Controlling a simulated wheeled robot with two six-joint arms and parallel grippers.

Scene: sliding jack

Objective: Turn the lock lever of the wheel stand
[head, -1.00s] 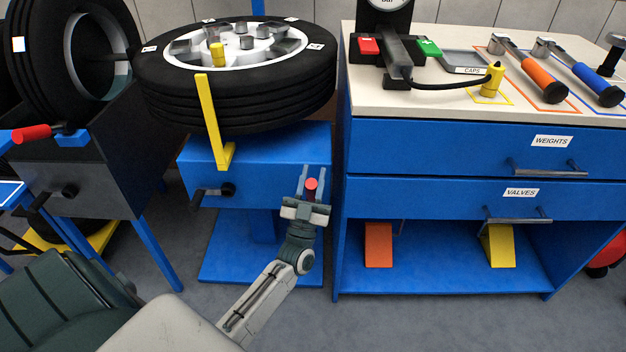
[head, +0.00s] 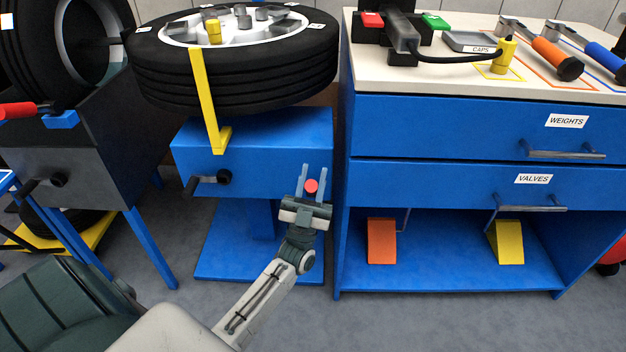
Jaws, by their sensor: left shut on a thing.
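The wheel stand (head: 285,143) is a blue box on a blue pedestal and base plate, carrying a wheel with a black tyre (head: 240,80). My left gripper (head: 313,180) is at the right part of the stand's front, its two fingers pointing up. It is shut on the lock lever, whose round red end (head: 311,186) shows between the fingers. The rest of the lever is hidden behind the gripper. A black crank handle (head: 210,182) sticks out of the stand's front at the left. My right gripper is not in view.
A yellow upright arm (head: 203,95) stands on the box in front of the tyre. A blue drawer cabinet (head: 450,125) stands close on the right. A grey machine with a red handle (head: 20,110) is on the left. The floor in front is clear.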

